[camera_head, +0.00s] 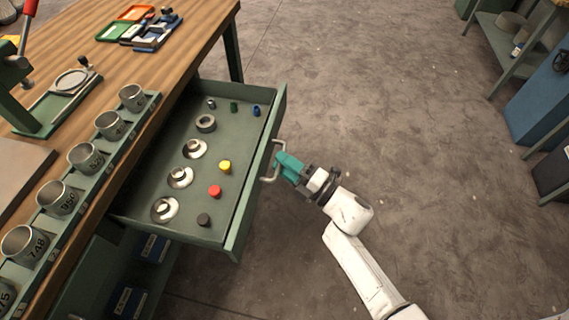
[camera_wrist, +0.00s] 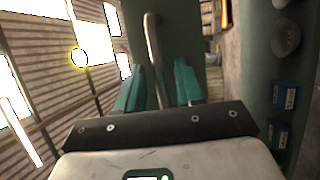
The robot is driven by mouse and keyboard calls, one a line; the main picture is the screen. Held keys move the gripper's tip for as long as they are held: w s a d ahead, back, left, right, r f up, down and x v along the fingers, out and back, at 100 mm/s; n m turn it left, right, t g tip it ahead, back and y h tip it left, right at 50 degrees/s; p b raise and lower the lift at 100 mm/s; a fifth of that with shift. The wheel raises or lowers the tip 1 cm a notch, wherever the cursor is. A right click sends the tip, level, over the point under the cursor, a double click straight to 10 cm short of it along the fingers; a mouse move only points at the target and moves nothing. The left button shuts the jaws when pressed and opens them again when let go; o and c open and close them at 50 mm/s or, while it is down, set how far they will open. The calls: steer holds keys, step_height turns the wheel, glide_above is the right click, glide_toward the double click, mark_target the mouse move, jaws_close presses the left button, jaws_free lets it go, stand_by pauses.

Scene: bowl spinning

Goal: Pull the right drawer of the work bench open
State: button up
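The right drawer (camera_head: 237,222) of the green work bench stands pulled well out, its inside in full view. Its metal bar handle (camera_head: 267,163) is on the drawer's front face. My gripper (camera_head: 284,163), with teal fingers, is at the handle from the right. In the wrist view, the handle (camera_wrist: 152,45) runs between my two fingers (camera_wrist: 158,85). Whether the left finger touches the bar is unclear.
Several numbered cups (camera_head: 81,157) line the wooden bench top (camera_head: 190,22). The floor (camera_head: 400,120) right of the drawer is clear. A shelf (camera_head: 500,45) and blue cabinet (camera_head: 540,105) stand at the far right.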

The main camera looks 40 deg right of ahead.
steer(key=b+v, duration=0.1)
steer(key=v, duration=0.9)
steer(key=shift+s, duration=0.4)
steer(key=shift+d+f, duration=0.15)
steer(key=d+f+m+g+h+p, duration=0.1)
steer(key=d+m+g+h+p, duration=0.1)
steer(key=d+m+g+h, duration=1)
steer(key=s+a+m+g+y, duration=0.6)
steer(key=s+a, duration=0.7)
steer(key=a, duration=0.3)
steer(key=shift+s+f+m+y+p, duration=0.2)
steer(key=shift+f+m+y+p, duration=0.2)
steer(key=shift+m+y, duration=0.5)
steer(key=shift+a, duration=0.15)
